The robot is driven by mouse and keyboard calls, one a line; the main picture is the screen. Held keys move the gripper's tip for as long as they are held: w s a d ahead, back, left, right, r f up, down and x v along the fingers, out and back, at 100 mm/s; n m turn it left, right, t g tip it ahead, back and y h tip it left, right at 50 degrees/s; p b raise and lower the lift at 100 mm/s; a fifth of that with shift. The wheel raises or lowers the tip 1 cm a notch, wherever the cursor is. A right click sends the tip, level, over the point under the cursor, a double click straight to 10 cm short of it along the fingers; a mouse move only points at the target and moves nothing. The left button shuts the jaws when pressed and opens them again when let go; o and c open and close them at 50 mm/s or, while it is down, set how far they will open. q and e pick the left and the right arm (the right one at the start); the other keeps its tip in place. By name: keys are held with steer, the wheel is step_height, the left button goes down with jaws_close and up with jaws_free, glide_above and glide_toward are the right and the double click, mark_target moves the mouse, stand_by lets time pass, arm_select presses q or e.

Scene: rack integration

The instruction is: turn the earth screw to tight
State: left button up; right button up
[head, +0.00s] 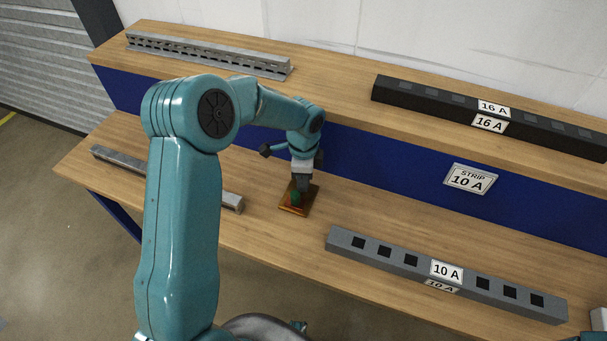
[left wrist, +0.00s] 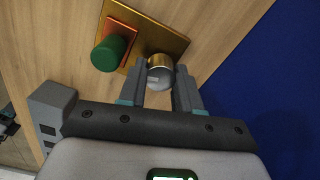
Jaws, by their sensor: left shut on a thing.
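The earth screw (left wrist: 158,64) is a round brass-coloured head with a slotted silver face, on a brass plate (left wrist: 168,42) on the lower wooden shelf. A green knob (left wrist: 108,54) on an orange-red base sits beside it on the same plate. My left gripper (left wrist: 160,74) is shut on the screw, with one finger on each side of it. In the head view my left gripper (head: 302,186) points down over the brass plate (head: 292,209), and the screw is hidden by it.
A grey strip marked 10 A (head: 390,253) lies right of the plate. A metal rail (head: 115,158) lies to the left, partly behind my arm. The upper shelf holds a slotted rail (head: 205,55) and a black 16 A strip (head: 425,98). A blue panel (head: 385,165) stands behind.

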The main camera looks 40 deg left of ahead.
arm_select(q)
steer(key=m, duration=0.2)
steer(key=m+p, duration=0.1)
steer(key=shift+w+r+m, duration=0.15)
steer(key=shift+r+m, duration=0.1)
steer(key=shift+m, duration=0.15)
steer(key=m+p, duration=0.1)
steer(key=m, duration=0.2)
steer(key=shift+m, duration=0.3)
steer(key=m+p, duration=0.2)
steer(key=m, duration=0.3)
steer(key=shift+m, duration=0.3)
steer(key=shift+f+m, duration=0.1)
steer(key=shift+m, duration=0.2)
steer(key=o, duration=0.8)
steer(key=shift+c, duration=0.2)
